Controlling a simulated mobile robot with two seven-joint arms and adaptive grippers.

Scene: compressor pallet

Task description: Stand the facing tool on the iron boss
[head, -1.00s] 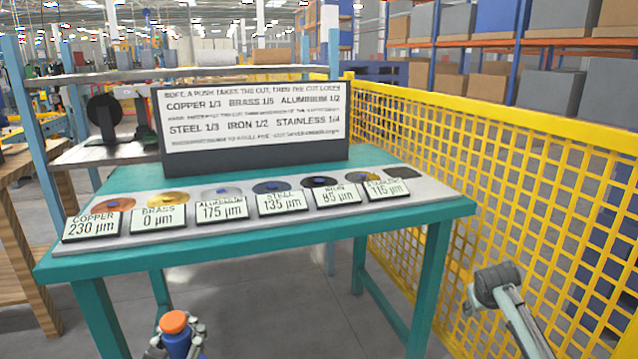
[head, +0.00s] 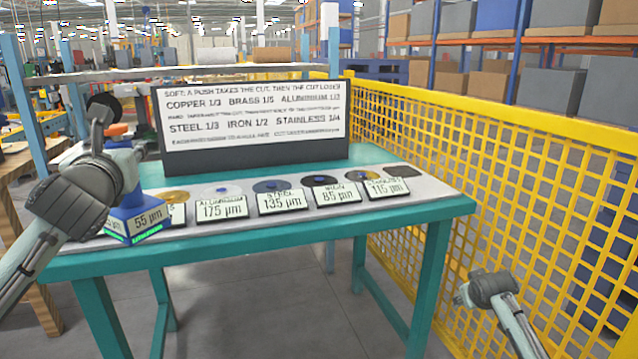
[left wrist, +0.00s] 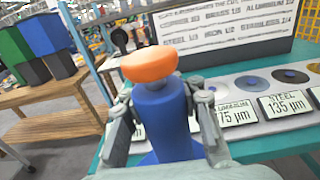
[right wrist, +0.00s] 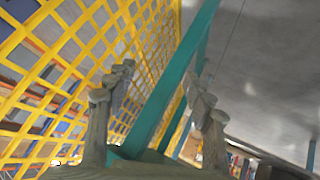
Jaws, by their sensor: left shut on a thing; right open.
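The facing tool (head: 127,208) has a blue body, an orange knob and a base reading 55 µm with a green lit edge. My left gripper (head: 124,160) is shut on its blue body, which also shows upright in the left wrist view (left wrist: 166,125). The tool is at the table's left end, in front of the copper place; I cannot tell if its base touches anything. The iron boss (head: 320,181) is a dark disc with a blue centre, behind the sign reading 85 µm (head: 338,194). My right gripper (right wrist: 163,88) is open and empty, right of the table.
A rule board (head: 255,125) stands behind. A yellow mesh fence (head: 520,190) runs along the right.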

